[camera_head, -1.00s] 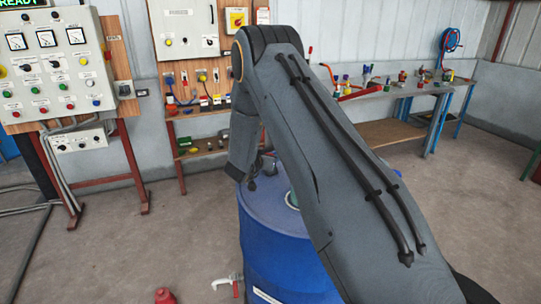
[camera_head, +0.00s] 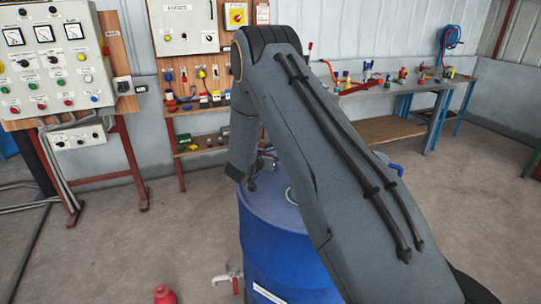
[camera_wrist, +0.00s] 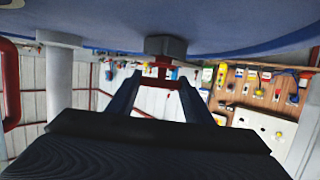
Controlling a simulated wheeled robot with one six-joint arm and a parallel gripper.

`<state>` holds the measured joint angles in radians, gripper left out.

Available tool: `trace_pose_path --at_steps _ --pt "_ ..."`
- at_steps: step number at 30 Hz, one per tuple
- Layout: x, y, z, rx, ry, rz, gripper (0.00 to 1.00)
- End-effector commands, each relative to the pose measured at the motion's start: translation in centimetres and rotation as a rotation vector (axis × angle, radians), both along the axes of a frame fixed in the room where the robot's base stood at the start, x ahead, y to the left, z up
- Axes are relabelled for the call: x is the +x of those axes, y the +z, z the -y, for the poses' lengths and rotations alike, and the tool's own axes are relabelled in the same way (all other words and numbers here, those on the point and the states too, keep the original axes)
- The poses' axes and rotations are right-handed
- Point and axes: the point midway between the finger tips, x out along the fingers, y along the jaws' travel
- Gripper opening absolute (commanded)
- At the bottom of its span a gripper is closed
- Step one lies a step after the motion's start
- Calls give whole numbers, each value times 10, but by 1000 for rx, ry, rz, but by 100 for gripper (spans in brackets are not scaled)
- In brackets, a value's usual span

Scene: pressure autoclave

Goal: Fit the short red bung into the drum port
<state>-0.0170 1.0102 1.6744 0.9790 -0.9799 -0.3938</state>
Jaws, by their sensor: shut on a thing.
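The blue drum (camera_head: 270,221) stands below my arm in the head view. A pale ring on its top, which looks like a port (camera_head: 291,196), shows partly beside my arm. My gripper (camera_wrist: 161,84) is at the drum's top in the wrist view, which is turned upside down. Its two fingers are shut on a small red piece, the short red bung (camera_wrist: 162,70). A grey block (camera_wrist: 166,46) lies between the bung and the drum top. I cannot tell whether the bung touches or enters a port. My arm hides most of the gripper in the head view.
A pale upright cylinder (camera_wrist: 60,80) and a red curved pipe (camera_wrist: 10,85) show in the wrist view. A tap (camera_head: 228,277) sticks out at the drum's left. A red object (camera_head: 165,295) lies on the floor.

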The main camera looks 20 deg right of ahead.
Motion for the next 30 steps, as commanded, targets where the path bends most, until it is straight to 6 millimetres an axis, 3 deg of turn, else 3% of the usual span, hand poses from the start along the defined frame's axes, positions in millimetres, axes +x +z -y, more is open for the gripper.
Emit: trace_pose_path --at_steps 7,8,12,22,30 --pt "0 -6 0 0 0 0 24" --pt "0 -6 0 0 0 0 50" --pt "0 -5 0 0 0 0 68" --pt "-3 -5 -3 1 0 -1 68" --pt "-29 7 -31 1 3 1 68"
